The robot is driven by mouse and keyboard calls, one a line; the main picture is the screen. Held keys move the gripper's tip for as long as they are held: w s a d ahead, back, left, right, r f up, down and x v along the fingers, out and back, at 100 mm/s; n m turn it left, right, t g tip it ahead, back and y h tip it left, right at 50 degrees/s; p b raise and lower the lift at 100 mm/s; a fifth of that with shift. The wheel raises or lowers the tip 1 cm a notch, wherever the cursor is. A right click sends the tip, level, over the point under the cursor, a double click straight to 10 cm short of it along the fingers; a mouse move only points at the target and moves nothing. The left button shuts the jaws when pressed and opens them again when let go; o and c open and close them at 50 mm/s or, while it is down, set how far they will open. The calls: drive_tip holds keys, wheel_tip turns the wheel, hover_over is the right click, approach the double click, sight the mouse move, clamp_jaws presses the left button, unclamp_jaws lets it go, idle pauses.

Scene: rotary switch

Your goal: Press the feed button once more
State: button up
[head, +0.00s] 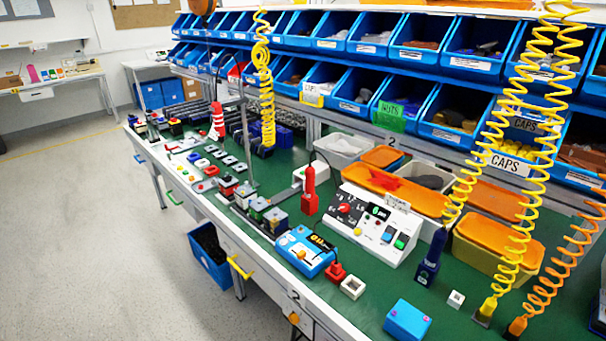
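A white sloped control box (372,249) stands on the green bench top, right of centre in the head view. My gripper is not in view.
Rows of blue bins (474,55) line the back. Yellow coiled hoses (515,190) hang at the right, and another (264,90) hangs at centre. A blue block (407,320) and orange-lidded tubs (500,240) flank the box. Floor (90,230) at left is clear.

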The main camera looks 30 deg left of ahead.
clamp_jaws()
